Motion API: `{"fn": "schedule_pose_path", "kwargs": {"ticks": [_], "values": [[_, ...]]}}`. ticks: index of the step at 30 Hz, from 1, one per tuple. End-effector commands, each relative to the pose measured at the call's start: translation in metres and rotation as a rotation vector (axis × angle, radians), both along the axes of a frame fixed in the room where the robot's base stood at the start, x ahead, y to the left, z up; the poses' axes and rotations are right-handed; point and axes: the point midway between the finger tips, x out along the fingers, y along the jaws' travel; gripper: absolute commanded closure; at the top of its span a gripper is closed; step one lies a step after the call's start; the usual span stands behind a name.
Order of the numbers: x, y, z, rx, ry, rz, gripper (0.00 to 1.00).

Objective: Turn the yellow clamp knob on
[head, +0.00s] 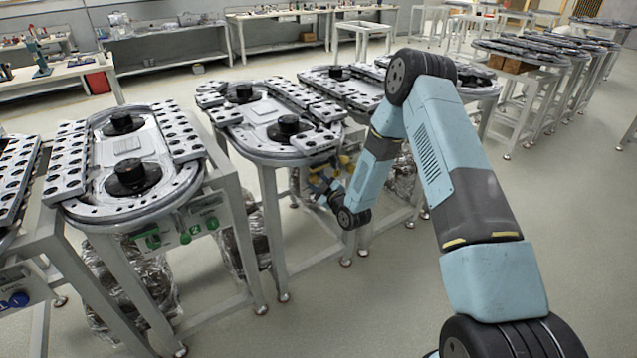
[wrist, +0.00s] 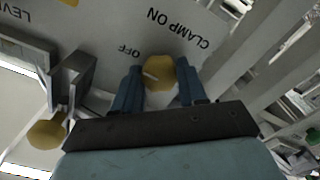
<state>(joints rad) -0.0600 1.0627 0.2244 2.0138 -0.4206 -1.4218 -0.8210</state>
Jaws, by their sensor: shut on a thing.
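The yellow clamp knob (wrist: 161,72) sits on a grey panel (wrist: 95,35) in the wrist view, below the printed words "OFF" and "CLAMP ON". A short pale mark on the knob lies left of its middle, on the side nearer "OFF". My gripper (wrist: 162,82) has one dark blue finger on each side of the knob and is shut on it. In the head view my gripper (head: 322,182) is at the front of the second station, under its track, small and partly hidden by my arm; yellow parts show beside it.
In the head view, a ring-track station (head: 125,165) with green knobs stands to the left. Table legs and foil-wrapped bundles surround the arm's end. Open floor lies in front.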

Motion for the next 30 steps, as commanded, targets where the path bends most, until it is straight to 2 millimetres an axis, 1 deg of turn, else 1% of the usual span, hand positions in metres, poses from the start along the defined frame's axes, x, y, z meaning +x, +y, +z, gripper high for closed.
{"fn": "schedule_pose_path", "kwargs": {"ticks": [1, 6, 7, 9, 14, 20, 30], "values": [[0.0, -0.0002, 0.0, 0.0, 0.0, 0.0, 0.72], [0.0002, -0.0004, 0.0001, 0.0, -0.001, -0.001, 0.89], [0.0005, -0.008, 0.0001, 0.0, 0.0, -0.003, 0.89], [0.0007, -0.0049, 0.0001, 0.001, 0.001, -0.003, 0.89], [0.0013, -0.0045, -0.0001, 0.019, 0.013, -0.006, 0.89], [0.0013, -0.0039, -0.0004, 0.092, 0.063, -0.006, 0.89], [0.0017, -0.004, 0.0001, 0.335, 0.225, -0.007, 0.89]]}}
